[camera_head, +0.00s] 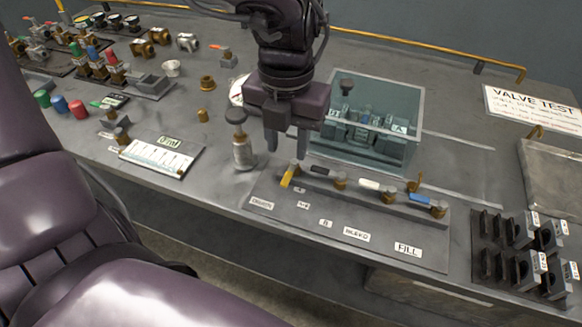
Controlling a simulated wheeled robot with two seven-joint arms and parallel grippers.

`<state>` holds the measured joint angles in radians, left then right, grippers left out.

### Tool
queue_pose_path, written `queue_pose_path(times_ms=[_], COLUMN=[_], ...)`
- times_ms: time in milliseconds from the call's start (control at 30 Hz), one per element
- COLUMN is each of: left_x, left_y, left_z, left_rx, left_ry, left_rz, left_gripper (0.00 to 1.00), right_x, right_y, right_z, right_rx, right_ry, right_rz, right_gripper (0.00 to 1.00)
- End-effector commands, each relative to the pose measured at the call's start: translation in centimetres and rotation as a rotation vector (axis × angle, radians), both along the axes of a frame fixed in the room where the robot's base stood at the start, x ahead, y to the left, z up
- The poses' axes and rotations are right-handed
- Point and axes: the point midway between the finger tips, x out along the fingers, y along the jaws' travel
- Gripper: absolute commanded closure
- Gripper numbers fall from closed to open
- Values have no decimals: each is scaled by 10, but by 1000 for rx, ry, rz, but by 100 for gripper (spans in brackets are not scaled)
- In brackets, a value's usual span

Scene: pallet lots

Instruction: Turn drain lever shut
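The valve panel (290,227) lies at the front middle of the bench with a row of levers on brass fittings. The yellow lever (288,177) is at its left end, above the DRAIN label (261,203), and points toward the front of the bench. My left gripper (287,153) hangs pointing down just above and behind the yellow lever. Its two fingers are apart with nothing seen between them. It appears clear of the lever, though the exact gap is hard to tell. My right gripper is not in view.
A clear case (375,95) stands behind the panel. Dark slotted racks (505,262) stand at right.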

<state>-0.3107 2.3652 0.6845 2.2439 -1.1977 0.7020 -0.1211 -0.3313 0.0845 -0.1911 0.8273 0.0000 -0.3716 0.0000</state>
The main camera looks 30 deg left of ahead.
Motion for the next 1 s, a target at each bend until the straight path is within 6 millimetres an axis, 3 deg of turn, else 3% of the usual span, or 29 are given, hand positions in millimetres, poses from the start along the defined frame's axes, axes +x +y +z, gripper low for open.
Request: queue_pose_path(times_ms=[200, 400, 767, 1000], left_x=[-1, -1, -1, 0], left_y=[0, 0, 0, 0], left_z=[-37, -60, -67, -66], left_rx=[-3, -1, -1, -1], left_ry=[7, 3, 0, 0], left_rz=[-1, 0, 0, 0], left_gripper=[66, 66, 66, 96], right_x=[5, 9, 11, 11], right_y=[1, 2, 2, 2], right_z=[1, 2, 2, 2], right_rx=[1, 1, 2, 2], right_ry=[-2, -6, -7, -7], right_rz=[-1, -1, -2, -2], right_gripper=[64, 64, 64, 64])
